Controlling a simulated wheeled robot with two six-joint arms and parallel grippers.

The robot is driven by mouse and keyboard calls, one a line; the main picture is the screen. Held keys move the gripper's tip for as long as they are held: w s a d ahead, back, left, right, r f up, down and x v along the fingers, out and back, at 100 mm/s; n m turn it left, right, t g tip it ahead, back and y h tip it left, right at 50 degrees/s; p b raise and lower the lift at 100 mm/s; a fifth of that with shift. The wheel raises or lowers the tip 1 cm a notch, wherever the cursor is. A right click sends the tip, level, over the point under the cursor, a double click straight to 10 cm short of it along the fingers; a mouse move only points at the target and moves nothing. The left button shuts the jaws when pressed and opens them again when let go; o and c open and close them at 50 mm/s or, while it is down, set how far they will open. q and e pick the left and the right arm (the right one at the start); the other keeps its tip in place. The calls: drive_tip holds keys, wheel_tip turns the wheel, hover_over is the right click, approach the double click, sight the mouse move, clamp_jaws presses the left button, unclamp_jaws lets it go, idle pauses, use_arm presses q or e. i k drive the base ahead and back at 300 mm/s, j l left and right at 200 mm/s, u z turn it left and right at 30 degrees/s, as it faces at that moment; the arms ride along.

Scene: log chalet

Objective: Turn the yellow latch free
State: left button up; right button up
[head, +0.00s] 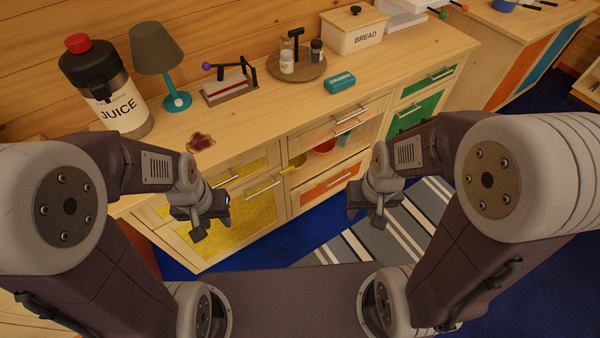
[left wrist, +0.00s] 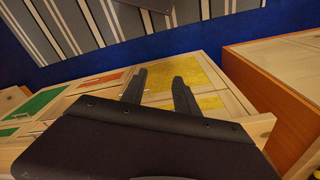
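A small yellow piece that looks like the latch (head: 294,162) sits on the counter front in the head view, between the yellow drawer and the open compartment. Its exact shape is too small to tell. My left gripper (head: 208,220) hangs in front of the yellow door (head: 245,217), to the left of and below the yellow piece, apart from it. In the left wrist view its two fingers (left wrist: 160,78) stand apart with nothing between them. My right gripper (head: 368,212) hangs to the right of the yellow piece, over the striped rug. Its finger gap is unclear.
The wooden counter (head: 235,140) carries a juice dispenser (head: 112,100), a lamp (head: 160,65), a round tray (head: 300,72), a teal box (head: 339,82) and a bread box (head: 353,32). The striped rug (head: 405,235) is clear.

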sight(291, 168)
drive_tip(key=i+l, duration=0.25)
drive_tip(key=l, duration=0.2)
drive_tip(key=i+l, duration=0.25)
drive_tip(key=l, duration=0.15)
drive_tip(key=i+l+z, duration=0.1)
drive_tip(key=i+l, duration=0.15)
drive_tip(key=l, duration=0.2)
